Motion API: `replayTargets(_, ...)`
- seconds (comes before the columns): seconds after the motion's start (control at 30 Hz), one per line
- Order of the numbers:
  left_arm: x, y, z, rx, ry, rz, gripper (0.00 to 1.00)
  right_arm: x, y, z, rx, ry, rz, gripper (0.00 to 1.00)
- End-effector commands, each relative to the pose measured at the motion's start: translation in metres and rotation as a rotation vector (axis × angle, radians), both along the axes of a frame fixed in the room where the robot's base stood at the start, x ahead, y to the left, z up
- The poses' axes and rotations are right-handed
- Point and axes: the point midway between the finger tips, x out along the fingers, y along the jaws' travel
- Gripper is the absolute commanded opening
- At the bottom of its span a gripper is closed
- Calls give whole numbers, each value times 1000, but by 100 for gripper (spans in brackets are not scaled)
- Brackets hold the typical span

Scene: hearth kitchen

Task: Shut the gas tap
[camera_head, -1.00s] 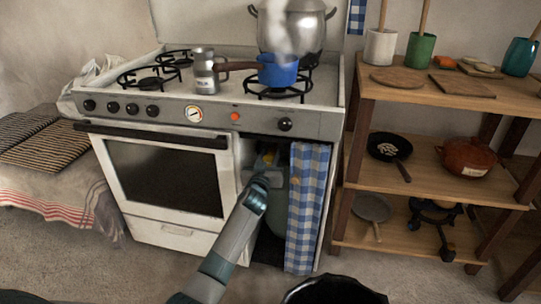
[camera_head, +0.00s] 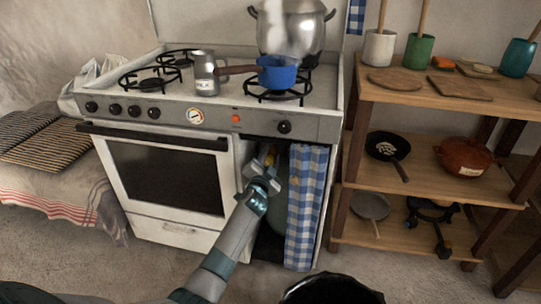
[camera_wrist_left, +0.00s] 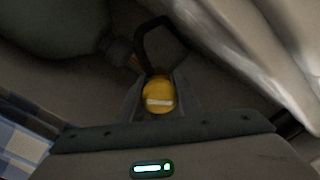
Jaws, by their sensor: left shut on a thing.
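The gas tap shows as a round yellow knob with a white bar (camera_wrist_left: 159,96) in the left wrist view, between my left fingertips. In the head view a bit of yellow (camera_head: 270,158) shows at the compartment right of the oven door. My left gripper (camera_head: 264,172) reaches into that compartment and is shut on the yellow knob. The grey-green gas bottle (camera_wrist_left: 50,25) lies beyond the fingers, and part of it shows behind the gripper in the head view. My right gripper is not in view.
A blue checked curtain (camera_head: 306,205) hangs just right of my left gripper. The white oven door (camera_head: 231,190) is close on the left. A blue pan (camera_head: 277,72) and a steaming steel pot (camera_head: 292,30) stand on the stove. A wooden shelf (camera_head: 440,210) stands at the right.

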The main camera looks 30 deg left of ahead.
Motion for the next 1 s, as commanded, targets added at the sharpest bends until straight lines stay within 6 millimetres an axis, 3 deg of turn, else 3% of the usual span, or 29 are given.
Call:
replayTargets(0.5, 0, -1, -1, 426, 112, -1, 9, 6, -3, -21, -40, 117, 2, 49)
replayTargets(1.0, 0, -1, -2, 546, 143, -1, 9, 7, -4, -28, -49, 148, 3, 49)
